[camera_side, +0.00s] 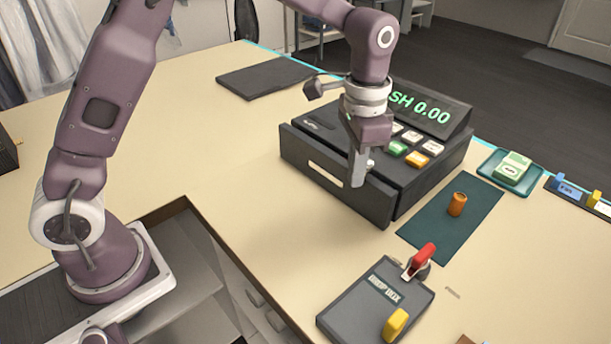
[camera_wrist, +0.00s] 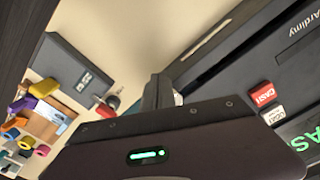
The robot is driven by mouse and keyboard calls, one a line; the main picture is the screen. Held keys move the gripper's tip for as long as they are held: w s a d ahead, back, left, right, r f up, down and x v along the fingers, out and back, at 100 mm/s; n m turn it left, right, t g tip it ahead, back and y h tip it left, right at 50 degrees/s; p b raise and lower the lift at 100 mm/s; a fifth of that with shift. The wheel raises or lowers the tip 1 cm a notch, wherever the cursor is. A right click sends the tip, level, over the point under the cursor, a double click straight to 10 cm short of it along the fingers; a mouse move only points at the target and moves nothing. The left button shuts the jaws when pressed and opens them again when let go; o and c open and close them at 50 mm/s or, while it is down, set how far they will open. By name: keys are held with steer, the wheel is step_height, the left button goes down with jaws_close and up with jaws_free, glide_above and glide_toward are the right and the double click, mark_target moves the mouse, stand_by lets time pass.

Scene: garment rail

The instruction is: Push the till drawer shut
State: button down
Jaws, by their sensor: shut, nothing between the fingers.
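The till (camera_side: 435,165) is a dark register with coloured keys and a green lit display, on the counter. Its drawer (camera_side: 335,180) shows as a dark front panel with a pale slot, standing out a little from the till body. In the wrist view the drawer front (camera_wrist: 205,45) runs diagonally at upper middle. My gripper (camera_side: 359,180) is shut and empty, pointing down at the right half of the drawer front. In the wrist view its fingers (camera_wrist: 158,92) are together beside the drawer. I cannot tell whether they touch the panel.
A drop box (camera_side: 375,300) with a red lever (camera_side: 420,260) stands at the front. An orange cylinder (camera_side: 457,204) stands on a dark green mat (camera_side: 430,230) right of the till. A teal tray (camera_side: 490,170) holds banknotes. The counter left of the drawer is clear.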

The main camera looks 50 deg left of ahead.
steer(key=shift+w, duration=0.45)
steer(key=shift+r, duration=0.1)
step_height(320, 180, up, 8)
steer(key=s, duration=0.1)
steer(key=shift+s, duration=0.25)
